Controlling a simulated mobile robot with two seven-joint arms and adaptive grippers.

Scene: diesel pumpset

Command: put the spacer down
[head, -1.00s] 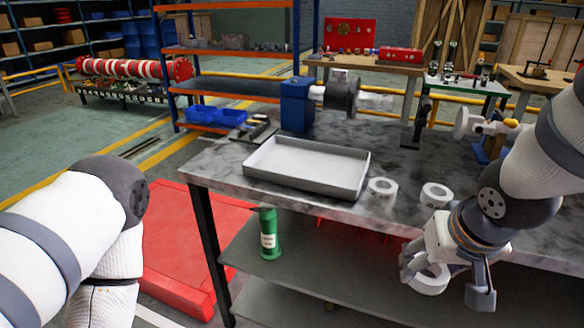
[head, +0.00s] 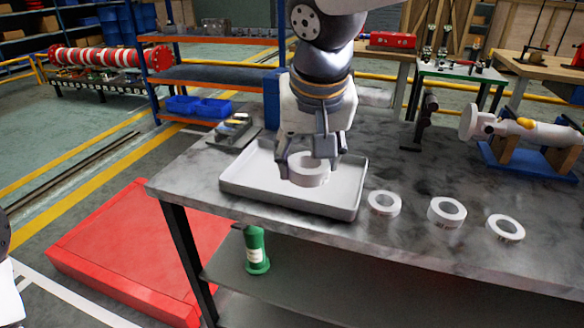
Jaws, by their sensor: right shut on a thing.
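The spacer (head: 309,175), a light grey ring, is between the fingers of my right gripper (head: 308,157), which is shut on it. The gripper points down from above. The spacer is over the inside of the shallow white-grey tray (head: 290,203); whether it touches the tray floor I cannot tell. No other thing shows in the tray. My left gripper is out of view.
Three similar rings, (head: 384,203), (head: 446,211) and (head: 505,228), lie on the grey workbench (head: 410,255) right of the tray. A white machine part on a blue stand (head: 525,155) is at the back right. A green bottle (head: 257,250) stands on the lower shelf.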

